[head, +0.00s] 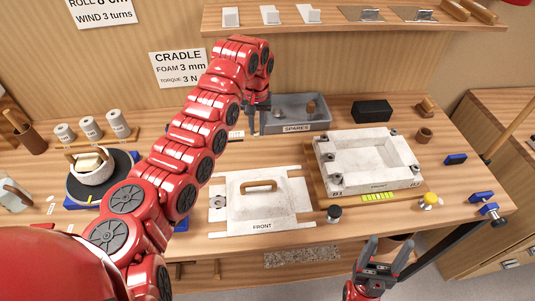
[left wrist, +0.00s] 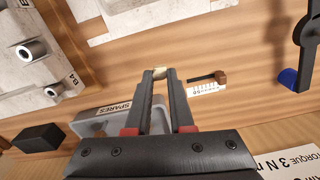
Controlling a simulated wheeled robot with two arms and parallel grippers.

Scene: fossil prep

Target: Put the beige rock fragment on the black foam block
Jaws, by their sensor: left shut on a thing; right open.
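The black foam block (head: 372,111) lies at the back of the bench, right of the grey SPARES tray. It also shows at the lower left of the left wrist view (left wrist: 37,138). My left gripper (head: 257,130) is at the left end of the SPARES tray, left of the block and apart from it. In the left wrist view my left gripper (left wrist: 160,76) is shut on the small beige rock fragment (left wrist: 159,71), which shows between the fingertips. The head view does not show the fragment clearly. My right gripper (head: 381,254) is open and empty in front of the bench.
The grey SPARES tray (head: 322,124) holds small brown pieces and stands between my left gripper and the block. A white mould box (head: 330,181) sits in front of the block. A shelf (head: 350,26) overhangs the back.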

